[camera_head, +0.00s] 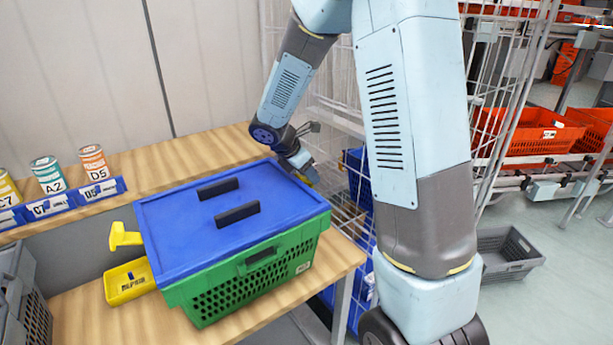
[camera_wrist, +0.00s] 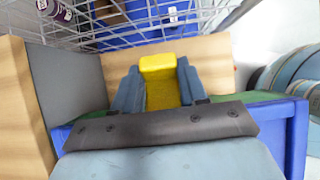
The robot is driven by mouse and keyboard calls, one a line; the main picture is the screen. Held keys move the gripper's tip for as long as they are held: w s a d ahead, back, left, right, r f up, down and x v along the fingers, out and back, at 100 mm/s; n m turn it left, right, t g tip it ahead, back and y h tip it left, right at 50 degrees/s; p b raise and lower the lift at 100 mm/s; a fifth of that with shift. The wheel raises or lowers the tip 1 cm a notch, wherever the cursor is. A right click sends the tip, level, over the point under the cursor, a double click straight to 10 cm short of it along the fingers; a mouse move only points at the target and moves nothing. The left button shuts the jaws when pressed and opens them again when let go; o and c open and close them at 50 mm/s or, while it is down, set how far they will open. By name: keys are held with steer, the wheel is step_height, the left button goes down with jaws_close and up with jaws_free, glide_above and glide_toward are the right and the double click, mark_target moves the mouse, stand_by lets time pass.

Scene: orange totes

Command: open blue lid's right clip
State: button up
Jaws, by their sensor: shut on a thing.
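The blue lid (camera_head: 180,225) lies on the green crate (camera_head: 220,292) on the wooden table, with two dark handles on its top. The lid's left yellow clip (camera_head: 124,237) sticks out from its left side. My gripper (camera_head: 306,172) is at the lid's right side. In the wrist view my gripper (camera_wrist: 161,90) has its two blue-grey fingers shut on the right yellow clip (camera_wrist: 160,68), one on each side of it. In the head view that clip is mostly hidden behind my gripper. The lid's edge (camera_wrist: 298,135) also shows in the wrist view.
A yellow bin (camera_head: 130,282) sits left of the crate. Cans in blue holders (camera_head: 92,193) stand on the back shelf. A wire cage (camera_head: 335,100) stands close behind my arm. A grey crate (camera_head: 508,252) is on the floor at right.

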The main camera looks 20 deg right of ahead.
steer(key=h, duration=0.2)
steer(key=t+h, duration=0.1)
steer(key=r+h, duration=0.1)
steer(key=h, duration=0.1)
steer(key=shift+s+a+r+t+h, duration=0.1)
steer(key=shift+s+a+t+h, duration=0.05)
steer(key=shift+a+t+h, duration=0.2)
steer(key=shift+h, duration=0.25)
steer(key=o, duration=1.1)
steer(key=shift+r, duration=0.1)
steer(key=shift+c, duration=0.2)
steer(key=shift+a, duration=0.1)
steer(key=v, duration=1.3)
steer(key=shift+s+a+r, duration=0.1)
steer(key=shift+s+a, duration=0.1)
steer(key=shift+a, duration=0.05)
